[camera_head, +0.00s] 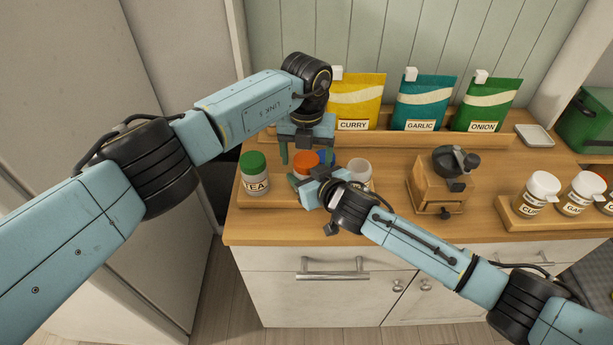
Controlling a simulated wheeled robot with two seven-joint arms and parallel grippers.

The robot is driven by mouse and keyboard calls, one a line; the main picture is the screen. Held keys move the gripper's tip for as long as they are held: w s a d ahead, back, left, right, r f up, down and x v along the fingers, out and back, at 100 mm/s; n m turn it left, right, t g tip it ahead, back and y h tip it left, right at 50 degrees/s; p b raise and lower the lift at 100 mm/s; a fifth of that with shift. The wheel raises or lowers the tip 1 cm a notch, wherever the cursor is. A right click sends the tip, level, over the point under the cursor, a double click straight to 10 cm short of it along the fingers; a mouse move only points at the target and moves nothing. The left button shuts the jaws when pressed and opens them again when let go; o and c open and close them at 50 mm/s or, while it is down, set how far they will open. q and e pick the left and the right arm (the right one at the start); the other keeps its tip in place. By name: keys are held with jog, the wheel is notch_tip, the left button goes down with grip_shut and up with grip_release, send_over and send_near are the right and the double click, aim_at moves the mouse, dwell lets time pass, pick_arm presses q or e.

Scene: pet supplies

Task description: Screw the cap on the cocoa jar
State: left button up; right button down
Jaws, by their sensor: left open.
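An orange cap (306,158) sits between the green-lidded tea jar (255,178) and a lidless pale jar (358,174). Whatever is under the orange cap is mostly hidden by my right gripper, and no cocoa label is readable. My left gripper (306,151) points down, open, with its fingers to either side of the orange cap. I cannot tell whether they touch it. My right gripper (312,188) reaches in from the right, just below the cap in the picture. Its fingers are partly hidden, so its grip is unclear. A small blue thing (322,157) shows beside the cap.
Curry (357,101), garlic (424,103) and onion (490,106) bags stand on a back ledge. A wooden grinder (437,187) stands right of the jars. White-capped spice jars (538,194) line the right.

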pick_arm(q)
notch_tip(320, 180, up, 12)
pick_arm(e)
jog(key=shift+f, duration=0.1)
dwell(0.4)
jog(key=shift+c, duration=2.4)
grip_release()
jog(key=shift+s, duration=0.1)
pick_arm(q)
jog(key=shift+r+p, duration=0.55)
jog(key=shift+r, duration=0.05)
pick_arm(e)
jog(key=v, duration=1.3)
jog(key=shift+d, duration=0.1)
